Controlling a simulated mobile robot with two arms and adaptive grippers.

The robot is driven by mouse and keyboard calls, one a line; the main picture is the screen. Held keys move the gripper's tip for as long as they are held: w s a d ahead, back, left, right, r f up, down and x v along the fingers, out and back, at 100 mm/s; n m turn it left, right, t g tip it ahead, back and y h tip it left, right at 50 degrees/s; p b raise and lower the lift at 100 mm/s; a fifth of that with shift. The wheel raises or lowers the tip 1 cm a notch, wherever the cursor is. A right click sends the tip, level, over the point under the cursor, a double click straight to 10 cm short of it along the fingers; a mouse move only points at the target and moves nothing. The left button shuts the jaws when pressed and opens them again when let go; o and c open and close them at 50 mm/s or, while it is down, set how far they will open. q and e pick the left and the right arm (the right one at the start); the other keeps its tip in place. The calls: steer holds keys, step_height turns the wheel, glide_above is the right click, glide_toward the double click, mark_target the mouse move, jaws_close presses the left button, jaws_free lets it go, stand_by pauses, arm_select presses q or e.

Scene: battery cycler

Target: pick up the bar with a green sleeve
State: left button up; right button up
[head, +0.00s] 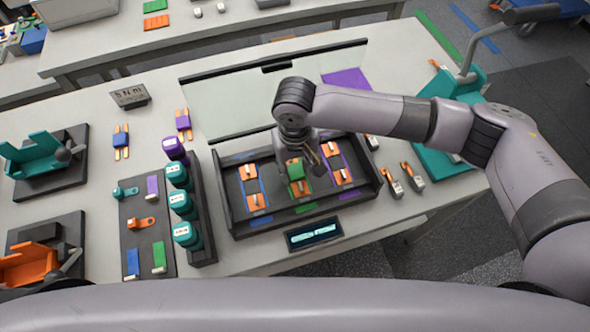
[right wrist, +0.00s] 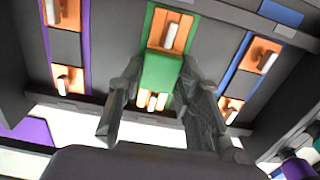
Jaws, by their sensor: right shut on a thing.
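The bar with a green sleeve (head: 296,170) is at the middle bay of the dark cycler tray (head: 232,218), the bay with green edging. In the right wrist view its green sleeve (right wrist: 160,73) sits between my right gripper's fingers (right wrist: 163,105), with orange contacts above and below it. My right gripper (head: 306,166) reaches down from above and is shut on the sleeve. The gripper hides part of the bar, and I cannot tell whether the bar rests on the contacts or is just above them. My left gripper is not in view.
Blue-edged and purple-edged bays flank the middle one. Blue-sleeved (head: 121,141) and purple-sleeved (head: 184,123) bars lie on the table at left. A rack of teal and purple capped cylinders (head: 180,205) stands left of the tray. A small display (head: 314,234) is in front.

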jaws_close()
steer(key=shift+r, duration=0.1)
